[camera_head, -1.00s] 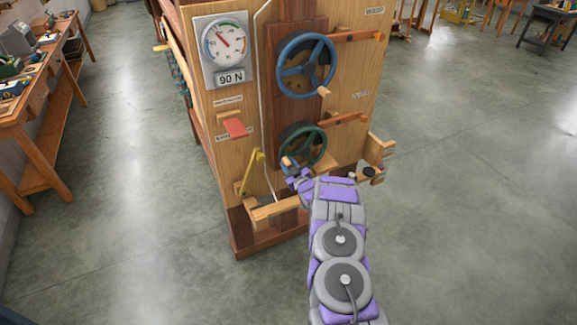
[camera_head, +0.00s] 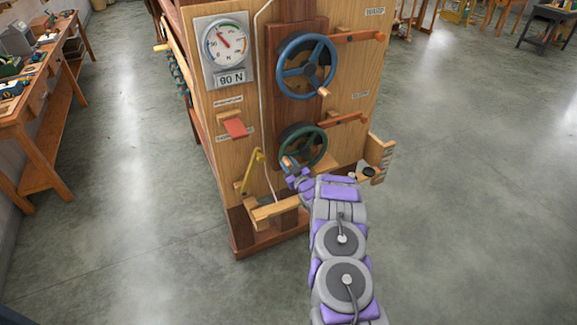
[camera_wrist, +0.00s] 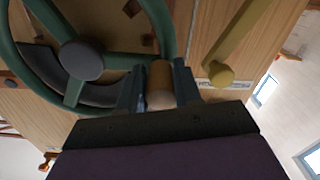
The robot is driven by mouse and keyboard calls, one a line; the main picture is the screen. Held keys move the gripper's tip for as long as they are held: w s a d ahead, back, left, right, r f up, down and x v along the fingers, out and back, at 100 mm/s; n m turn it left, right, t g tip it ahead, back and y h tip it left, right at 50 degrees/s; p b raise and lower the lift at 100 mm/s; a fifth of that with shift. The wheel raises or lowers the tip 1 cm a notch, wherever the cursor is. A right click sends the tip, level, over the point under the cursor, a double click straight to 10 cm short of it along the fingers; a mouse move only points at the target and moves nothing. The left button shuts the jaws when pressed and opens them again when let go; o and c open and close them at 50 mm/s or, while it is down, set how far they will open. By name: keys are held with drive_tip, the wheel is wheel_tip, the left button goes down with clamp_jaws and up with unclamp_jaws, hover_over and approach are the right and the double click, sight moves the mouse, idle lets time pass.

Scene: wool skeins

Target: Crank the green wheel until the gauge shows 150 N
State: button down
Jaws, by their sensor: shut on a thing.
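The green wheel (camera_head: 316,137) is on the lower front of the wooden machine, below the blue wheel (camera_head: 306,66). My gripper (camera_head: 287,166) is at its lower left rim. In the wrist view, my gripper's dark fingers (camera_wrist: 159,88) are shut on the green wheel's wooden handle (camera_wrist: 160,82), one on each side. The wheel's hub (camera_wrist: 82,60) and spokes show to the left of the handle. The round gauge (camera_head: 226,43) is at the upper left of the panel, with a red needle pointing up and left. Its plate reads 90 N (camera_head: 231,80).
A yellow lever (camera_head: 251,170) stands just left of the green wheel; its knob (camera_wrist: 221,74) is close right of my fingers. A red paddle (camera_head: 236,128) juts out above it. A small wooden shelf (camera_head: 378,160) is at the right.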

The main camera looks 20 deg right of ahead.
sight(290, 161)
drive_tip(key=r+m+p, duration=0.1)
drive_tip(key=r+m, duration=0.2)
drive_tip(key=shift+d+r+p, duration=0.25)
drive_tip(key=shift+d+p, duration=0.1)
drive_tip(key=shift+p, duration=0.05)
drive_tip(key=d+r+m+p, duration=0.4)
drive_tip(key=d+r+m, duration=0.1)
drive_tip(key=m, duration=0.4)
drive_tip(key=shift+m+p, duration=0.3)
drive_tip(key=shift+p, duration=0.1)
drive_tip(key=c, duration=1.2)
unclamp_jaws()
drive_tip(key=o, duration=0.4)
drive_tip(key=shift+d, duration=0.1)
